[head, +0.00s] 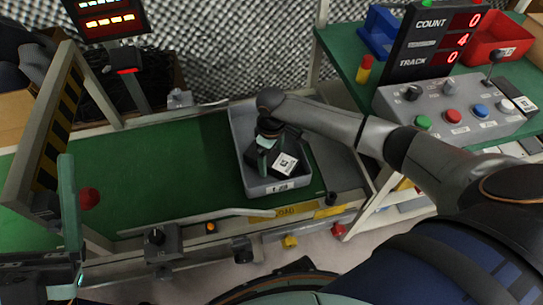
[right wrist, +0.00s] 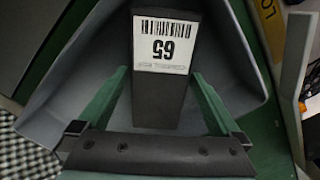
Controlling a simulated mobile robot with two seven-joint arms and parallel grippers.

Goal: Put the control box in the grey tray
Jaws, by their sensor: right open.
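The control box (head: 286,163) is a black block with a white label. It lies inside the grey tray (head: 235,125), which rests on the green belt. My right gripper (head: 265,152) is low inside the tray at the box. In the right wrist view the box (right wrist: 160,100) lies between the two spread green fingers, with gaps on both sides, and its label reads 65 upside down. The tray's sloping walls (right wrist: 55,105) surround it. My left gripper (head: 69,210) is at the lower left edge, partly cut off; its jaw opening is unclear.
A striped gate frame (head: 52,130) stands over the belt's left part. The belt (head: 165,155) left of the tray is clear. At right, a green table holds a button panel (head: 450,112), a count display (head: 435,40), and red and blue bins (head: 492,38).

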